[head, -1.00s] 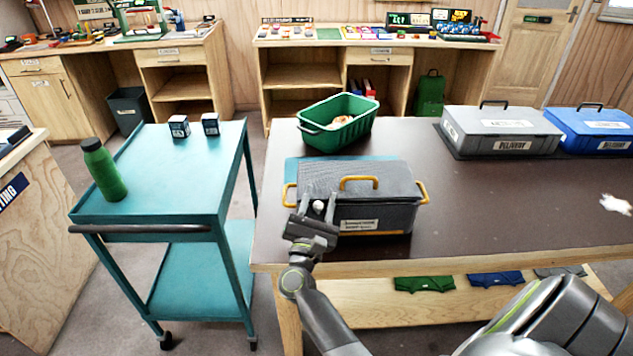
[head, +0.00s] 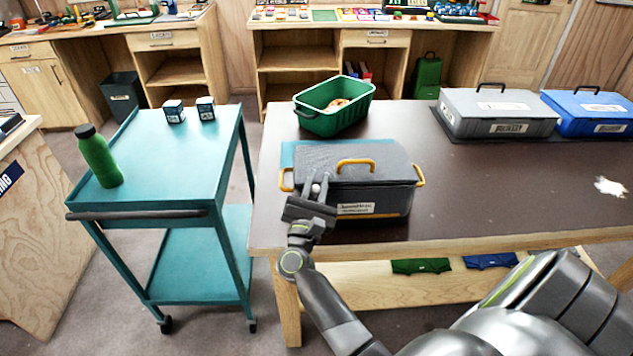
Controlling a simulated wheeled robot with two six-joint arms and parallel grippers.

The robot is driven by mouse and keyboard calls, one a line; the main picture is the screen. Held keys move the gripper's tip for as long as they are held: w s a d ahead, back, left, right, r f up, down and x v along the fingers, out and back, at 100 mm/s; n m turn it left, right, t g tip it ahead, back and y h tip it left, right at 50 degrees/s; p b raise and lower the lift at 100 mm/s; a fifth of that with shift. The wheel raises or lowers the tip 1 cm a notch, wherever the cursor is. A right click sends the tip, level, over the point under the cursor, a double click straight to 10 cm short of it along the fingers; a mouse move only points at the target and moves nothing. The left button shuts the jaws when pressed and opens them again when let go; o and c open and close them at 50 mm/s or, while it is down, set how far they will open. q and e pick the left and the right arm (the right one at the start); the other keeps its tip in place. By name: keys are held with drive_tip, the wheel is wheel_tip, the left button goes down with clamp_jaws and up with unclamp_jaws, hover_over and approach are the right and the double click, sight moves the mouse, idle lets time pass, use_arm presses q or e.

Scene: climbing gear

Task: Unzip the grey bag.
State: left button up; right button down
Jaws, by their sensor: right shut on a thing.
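The grey bag (head: 372,204) stands on the brown table, partly on a teal mat. It has yellow side handles, a yellow top handle and a white label on its front. Its lid looks closed. My right gripper (head: 318,189) is at the bag's front left top edge, shut on a small pale thing that looks like the zipper pull. The fingers hide part of the zip line there. My left gripper is not in view.
A green crate (head: 333,119) stands behind the bag. A grey case (head: 499,114) and a blue case (head: 592,116) stand at the back right. A white crumpled thing (head: 610,187) lies at the right. A teal cart (head: 165,165) stands left.

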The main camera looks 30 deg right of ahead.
drive_tip(key=s+d, duration=0.3)
drive_tip(key=d, duration=0.2)
drive_tip(key=s+d, duration=0.3)
drive_tip(key=d, duration=0.3)
drive_tip(key=s+d, duration=0.4)
drive_tip(key=d, duration=0.1)
drive_tip(key=shift+s+d, duration=0.1)
drive_tip(key=shift+d, duration=0.2)
drive_tip(key=c, duration=1.3)
unclamp_jaws()
drive_tip(key=shift+b, duration=0.3)
drive_tip(key=b, duration=0.7)
approach(400, 188)
drive_tip(key=s+a, duration=0.4)
drive_tip(key=a, duration=0.1)
drive_tip(key=shift+s, duration=0.35)
